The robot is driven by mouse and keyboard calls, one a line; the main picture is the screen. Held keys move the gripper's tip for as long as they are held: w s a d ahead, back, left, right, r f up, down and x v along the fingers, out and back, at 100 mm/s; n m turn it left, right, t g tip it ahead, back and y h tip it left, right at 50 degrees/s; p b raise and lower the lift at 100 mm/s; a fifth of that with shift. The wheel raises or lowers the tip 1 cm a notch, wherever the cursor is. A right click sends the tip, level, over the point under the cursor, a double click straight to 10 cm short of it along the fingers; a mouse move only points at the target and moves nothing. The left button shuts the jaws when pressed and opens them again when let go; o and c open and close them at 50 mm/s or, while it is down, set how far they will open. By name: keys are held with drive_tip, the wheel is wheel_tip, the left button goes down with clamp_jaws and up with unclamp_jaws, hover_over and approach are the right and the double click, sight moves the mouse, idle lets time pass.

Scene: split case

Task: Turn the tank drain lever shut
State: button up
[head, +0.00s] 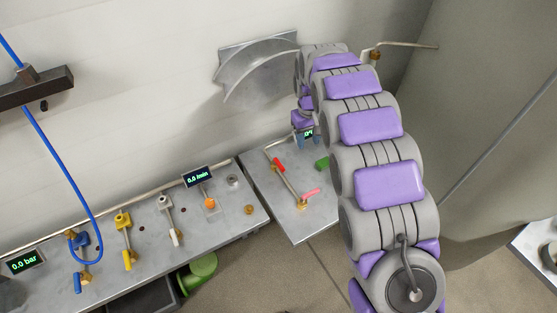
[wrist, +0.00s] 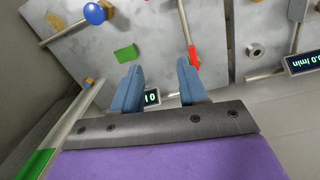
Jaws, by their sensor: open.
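My gripper (wrist: 157,68) is open and empty, its two blue fingers pointing at the small metal panel. In the head view my gripper (head: 306,133) is just above the panel's back edge, partly hidden by my arm. A red lever (wrist: 194,58) shows beside the right fingertip in the wrist view; I cannot tell whether they touch. A pink-red lever (head: 312,193) sits at the pipe's near end. No label shows which lever is the tank drain.
A green block (wrist: 127,53) and a blue knob (wrist: 95,13) are on the panel. The left bench (head: 105,225) carries several valves, a blue hose (head: 60,150) and displays. A curved metal guard (head: 255,68) is on the wall. A large grey tank (head: 490,120) stands right.

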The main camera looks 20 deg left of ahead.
drive_tip(key=n, duration=0.2)
hover_over(280, 165)
wheel_tip(280, 165, down, 5)
drive_tip(key=shift+y, duration=0.3)
wheel_tip(280, 165, down, 12)
drive_tip(key=shift+d+f+b, duration=0.1)
drive_tip(key=shift+b, duration=0.75)
drive_tip(key=shift+d, duration=0.1)
drive_tip(key=shift+c, duration=0.3)
clamp_jaws()
